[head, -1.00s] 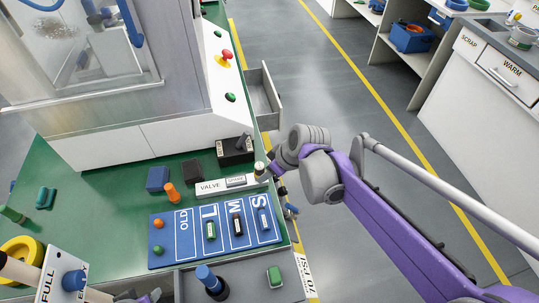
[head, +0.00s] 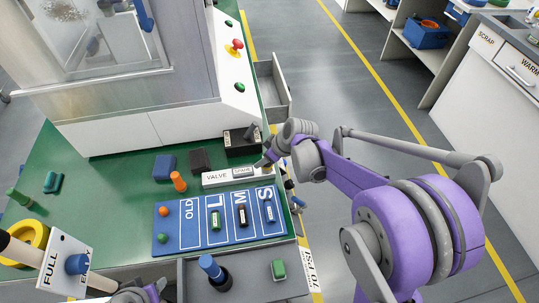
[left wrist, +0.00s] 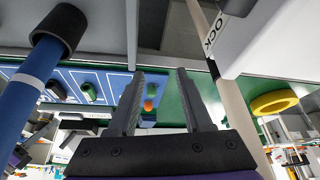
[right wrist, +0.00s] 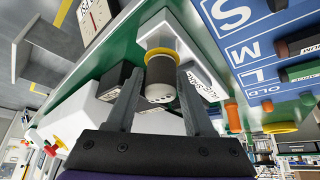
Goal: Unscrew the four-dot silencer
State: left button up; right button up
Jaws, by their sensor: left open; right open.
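A short silencer (right wrist: 160,76) with a dark body, a pale dotted end and a yellow ring at its base stands on the white valve block (head: 215,180). Its dots are too small to count. My right gripper (right wrist: 160,72) is open, with its fingertips on either side of the silencer; contact cannot be told. In the head view the right gripper (head: 266,163) hides the silencer at the block's right end. My left gripper (left wrist: 160,76) is open and empty, low at the front edge in the head view (head: 142,295).
A blue mat (head: 175,240) marked OLD, L, M and S holds green, dark and blue parts. A grey tray (head: 245,285) with a blue-topped post (head: 210,267) and a green block (head: 278,269) lies in front. The press (head: 150,120) stands behind; a drawer (head: 270,90) is open beside it.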

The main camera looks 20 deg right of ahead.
jog(key=shift+w+a+f, duration=0.15)
jog(key=shift+w+f, duration=0.05)
jog(key=shift+f, duration=0.2)
grip_shut()
jog(key=n+g+y, duration=0.1)
jog(key=n, duration=0.1)
jog(key=n+g+y, duration=0.1)
jog(key=n, duration=0.2)
jog(key=shift+s+a+n, duration=0.15)
jog(key=shift+a+n, duration=0.05)
jog(key=shift+n, duration=0.1)
jog(key=n+g, duration=0.1)
jog(key=n, duration=0.1)
jog(key=n+g, duration=0.1)
jog(key=n, duration=0.1)
jog(key=s+n+g+y, duration=0.1)
jog(key=n, duration=0.1)
jog(key=shift+a+n, duration=0.15)
jog(key=shift+n, duration=0.15)
grip_release()
